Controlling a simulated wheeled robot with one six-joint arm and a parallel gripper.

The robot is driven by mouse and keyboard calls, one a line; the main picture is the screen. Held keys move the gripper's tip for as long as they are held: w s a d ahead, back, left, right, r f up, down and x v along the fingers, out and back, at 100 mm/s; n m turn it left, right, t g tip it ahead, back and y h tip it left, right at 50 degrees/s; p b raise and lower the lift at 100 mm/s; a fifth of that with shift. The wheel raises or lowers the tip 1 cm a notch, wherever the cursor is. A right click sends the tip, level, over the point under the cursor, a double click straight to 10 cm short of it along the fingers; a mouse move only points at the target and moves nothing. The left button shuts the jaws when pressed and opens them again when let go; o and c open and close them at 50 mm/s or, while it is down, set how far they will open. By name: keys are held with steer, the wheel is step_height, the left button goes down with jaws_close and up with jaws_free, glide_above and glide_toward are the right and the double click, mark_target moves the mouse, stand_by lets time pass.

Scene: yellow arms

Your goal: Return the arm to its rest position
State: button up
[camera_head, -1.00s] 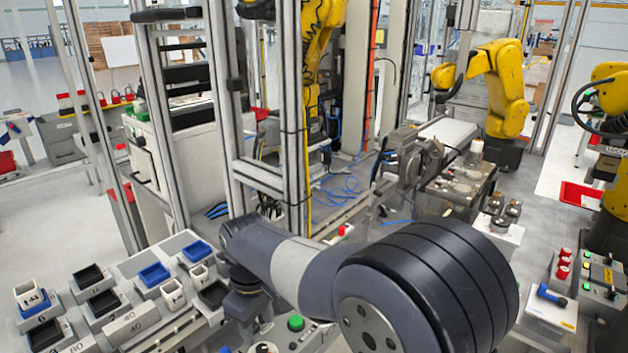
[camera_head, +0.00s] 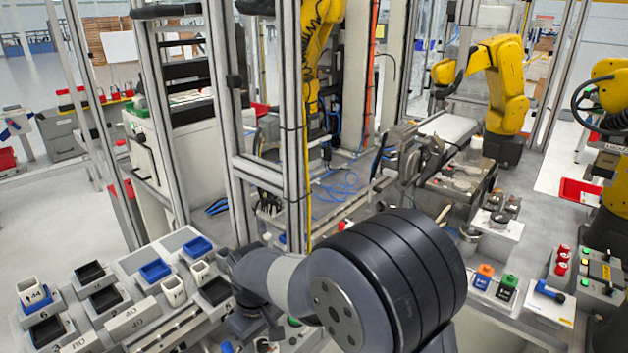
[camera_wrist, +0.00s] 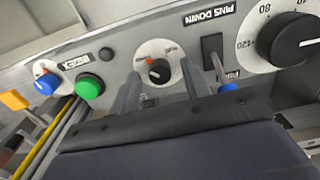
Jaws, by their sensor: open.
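My arm (camera_head: 380,275) fills the lower middle of the head view, a thick dark grey joint with a paler link reaching left to the panel area. In the wrist view my gripper (camera_wrist: 174,68) shows two grey fingers standing apart, with nothing held between them. Behind them is a grey control panel (camera_wrist: 118,68) seen tilted, with a black knob on a white dial (camera_wrist: 158,70) showing between the fingers. A green button (camera_wrist: 89,87) and a blue knob (camera_wrist: 46,82) sit to the left. A large black dial (camera_wrist: 294,40) is at the upper right. In the head view the gripper's fingers cannot be made out.
Bins with blue and black trays (camera_head: 155,270) stand at lower left. A metal frame post (camera_head: 293,120) rises close beyond my arm. Small orange-topped (camera_head: 485,270) and green-topped (camera_head: 508,282) items and a button box (camera_head: 600,275) lie right. Yellow robot arms (camera_head: 500,85) stand behind.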

steer(key=m, duration=0.3)
steer(key=shift+m, duration=0.4)
steer(key=m, duration=0.3)
steer(key=shift+m, duration=0.4)
steer(key=m, duration=0.3)
steer(key=shift+m, duration=0.4)
steer(key=m, duration=0.4)
steer(key=shift+p, duration=0.4)
steer(key=shift+r, duration=1.05)
